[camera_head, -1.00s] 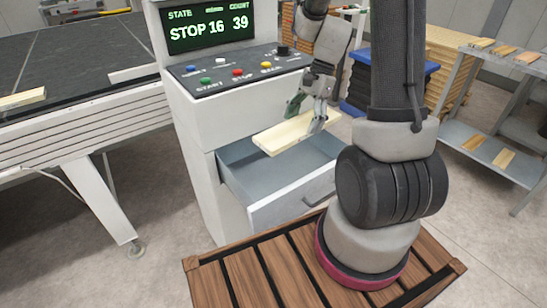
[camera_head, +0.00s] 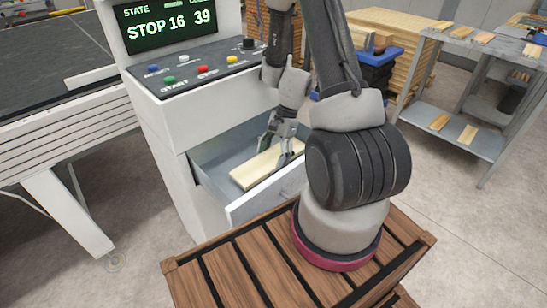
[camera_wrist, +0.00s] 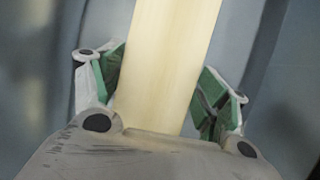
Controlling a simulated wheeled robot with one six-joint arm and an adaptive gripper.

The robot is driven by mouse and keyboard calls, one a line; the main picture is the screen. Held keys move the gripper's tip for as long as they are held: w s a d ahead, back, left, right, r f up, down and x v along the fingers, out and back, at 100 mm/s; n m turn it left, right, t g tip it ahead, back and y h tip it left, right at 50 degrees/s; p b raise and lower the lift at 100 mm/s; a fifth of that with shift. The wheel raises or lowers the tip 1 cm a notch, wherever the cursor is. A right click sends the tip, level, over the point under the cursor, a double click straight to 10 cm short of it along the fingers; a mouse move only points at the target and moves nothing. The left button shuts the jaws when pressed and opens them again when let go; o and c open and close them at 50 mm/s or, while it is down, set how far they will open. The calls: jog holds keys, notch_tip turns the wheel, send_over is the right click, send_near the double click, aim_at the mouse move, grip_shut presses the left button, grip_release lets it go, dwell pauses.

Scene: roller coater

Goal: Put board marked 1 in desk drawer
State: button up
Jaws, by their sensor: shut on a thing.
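The pale wooden board (camera_head: 255,168) is inside the open desk drawer (camera_head: 212,166), low between its walls. My gripper (camera_head: 276,143) reaches down into the drawer and is shut on the board. In the wrist view the board (camera_wrist: 168,65) runs lengthwise between the green-padded fingers (camera_wrist: 160,92), with the grey drawer interior around it. I see no mark on the board's visible face. I cannot tell whether the board touches the drawer floor.
The control panel (camera_head: 190,77) with coloured buttons and a STOP display (camera_head: 170,24) stands above the drawer. A conveyor (camera_head: 50,110) is at left. A metal shelf (camera_head: 470,125) with several boards and a blue-black bin (camera_head: 372,70) are at right.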

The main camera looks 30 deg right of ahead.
jog(key=shift+f, duration=0.75)
jog(key=o, duration=1.1)
jog(key=shift+f, duration=0.1)
notch_tip(320, 180, up, 20)
jog(key=d+n+h, duration=0.1)
jog(key=d+n, duration=0.2)
jog(key=n, duration=0.1)
jog(key=s+a+r+n+t+h, duration=0.1)
jog(key=s+r+n, duration=0.3)
jog(key=s+r, duration=0.1)
jog(key=s+a+r+n+t+h, duration=0.1)
jog(key=s+r+n+t, duration=0.1)
jog(key=s+r+n, duration=0.2)
jog(key=s+a+r+n+t+h, duration=0.1)
jog(key=s+r+n+t, duration=0.1)
jog(key=s+r, duration=0.4)
jog(key=shift+s+a+r+n+h, duration=0.1)
jog(key=shift+s+r+n+h, duration=0.05)
jog(key=shift+r+n, duration=0.35)
jog(key=shift+s+a+r+n+h, duration=0.1)
jog(key=shift+r+n+h, duration=0.05)
jog(key=shift+r+n, duration=0.3)
